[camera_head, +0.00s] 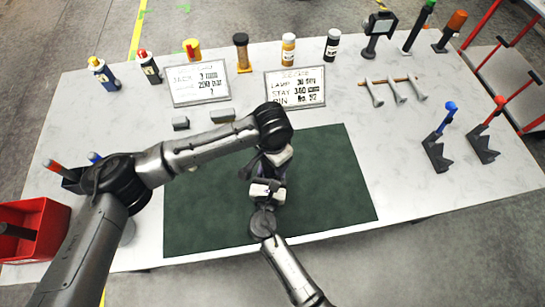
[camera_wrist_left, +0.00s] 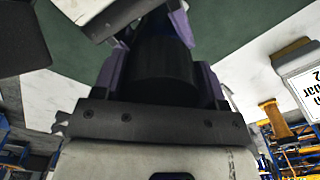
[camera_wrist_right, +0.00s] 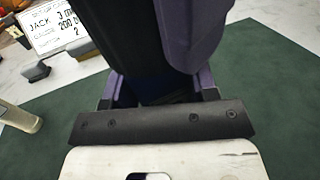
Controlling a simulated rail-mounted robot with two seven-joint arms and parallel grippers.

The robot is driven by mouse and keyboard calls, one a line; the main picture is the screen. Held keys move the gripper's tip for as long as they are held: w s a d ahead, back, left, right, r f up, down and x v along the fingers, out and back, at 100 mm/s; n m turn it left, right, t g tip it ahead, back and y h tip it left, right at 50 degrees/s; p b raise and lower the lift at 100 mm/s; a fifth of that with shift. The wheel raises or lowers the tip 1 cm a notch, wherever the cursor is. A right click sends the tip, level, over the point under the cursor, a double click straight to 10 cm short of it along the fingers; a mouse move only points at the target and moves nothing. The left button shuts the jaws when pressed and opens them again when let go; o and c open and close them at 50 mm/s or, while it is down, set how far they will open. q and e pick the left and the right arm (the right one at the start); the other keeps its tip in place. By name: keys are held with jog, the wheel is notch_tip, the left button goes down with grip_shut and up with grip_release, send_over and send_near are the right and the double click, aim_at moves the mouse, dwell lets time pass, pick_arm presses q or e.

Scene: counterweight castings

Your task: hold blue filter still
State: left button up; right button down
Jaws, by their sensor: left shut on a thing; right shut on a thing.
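Both my grippers meet over the dark green mat (camera_head: 335,190), in the middle of the head view. My left gripper (camera_head: 270,168) comes down from above and is shut on a dark, nearly black cylinder (camera_wrist_left: 162,72), which I take for the filter. My right gripper (camera_head: 264,187) comes from the front edge and is shut on a dark navy body (camera_wrist_right: 130,45), apparently the same filter. Purple fingers show on both sides of it in each wrist view. In the head view the filter is mostly hidden by the grippers and the left arm.
Two signs (camera_head: 295,88) stand at the back behind two small grey blocks (camera_head: 222,115). Several bottles and jars (camera_head: 288,49) line the far edge. Stands with a blue handle (camera_head: 450,107) and a red one (camera_head: 499,101) are at right. A red crate (camera_head: 45,215) is at left.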

pick_arm(q)
jog(key=m, duration=0.2)
jog(key=shift+m, duration=0.4)
jog(key=o, duration=1.1)
notch_tip(320, 180, up, 12)
pick_arm(e)
jog(key=shift+c, duration=1.6)
grip_release()
